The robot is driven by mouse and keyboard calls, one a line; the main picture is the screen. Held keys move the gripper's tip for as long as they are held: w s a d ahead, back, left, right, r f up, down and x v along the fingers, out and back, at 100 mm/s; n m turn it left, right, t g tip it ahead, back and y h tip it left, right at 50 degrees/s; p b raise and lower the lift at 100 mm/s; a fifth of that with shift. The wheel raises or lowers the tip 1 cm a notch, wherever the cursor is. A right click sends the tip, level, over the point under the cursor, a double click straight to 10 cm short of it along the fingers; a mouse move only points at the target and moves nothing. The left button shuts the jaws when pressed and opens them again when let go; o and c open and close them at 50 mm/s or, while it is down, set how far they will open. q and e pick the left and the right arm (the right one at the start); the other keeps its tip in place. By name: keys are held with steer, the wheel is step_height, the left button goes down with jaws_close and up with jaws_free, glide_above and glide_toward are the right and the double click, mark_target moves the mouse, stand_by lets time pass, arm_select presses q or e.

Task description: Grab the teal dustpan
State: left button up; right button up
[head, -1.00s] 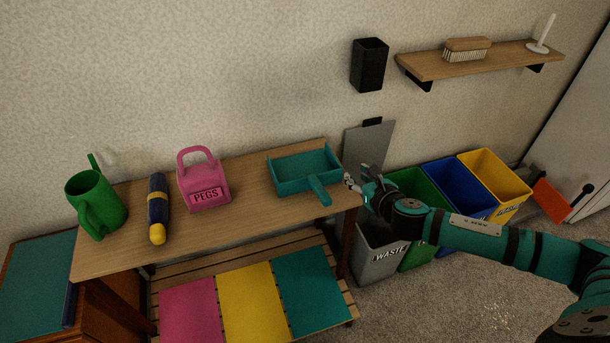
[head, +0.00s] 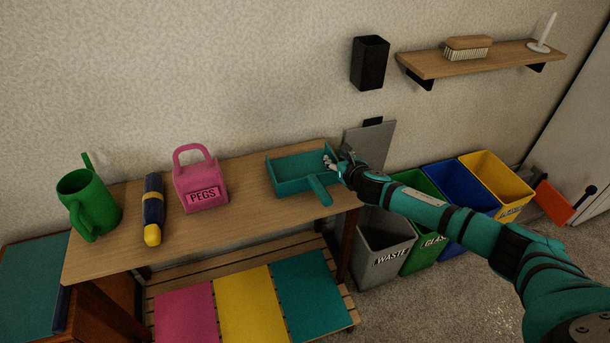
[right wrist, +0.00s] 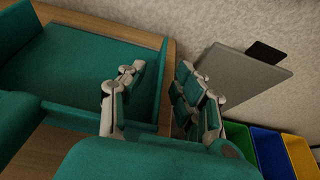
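The teal dustpan (head: 295,183) lies on the wooden table near its right end, its handle pointing to the front right. It also fills the left of the right wrist view (right wrist: 75,50). My right gripper (head: 333,162) is at the dustpan's right side wall. In the right wrist view the gripper (right wrist: 160,75) has its fingers apart, one on the inner side of that wall and one on the outer side. A gap shows between the outer finger and the wall. My left gripper is not in view.
A pink peg holder (head: 201,182), a yellow-and-blue flashlight (head: 153,210) and a green watering can (head: 92,205) stand or lie further left on the table (head: 240,217). A grey panel (head: 370,145) leans behind its right end. Several bins, including a grey one (head: 383,255), stand to the right.

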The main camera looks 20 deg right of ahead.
steer(key=shift+w, duration=0.15)
jaws_close()
steer(key=shift+r, duration=0.1)
stand_by(0.4)
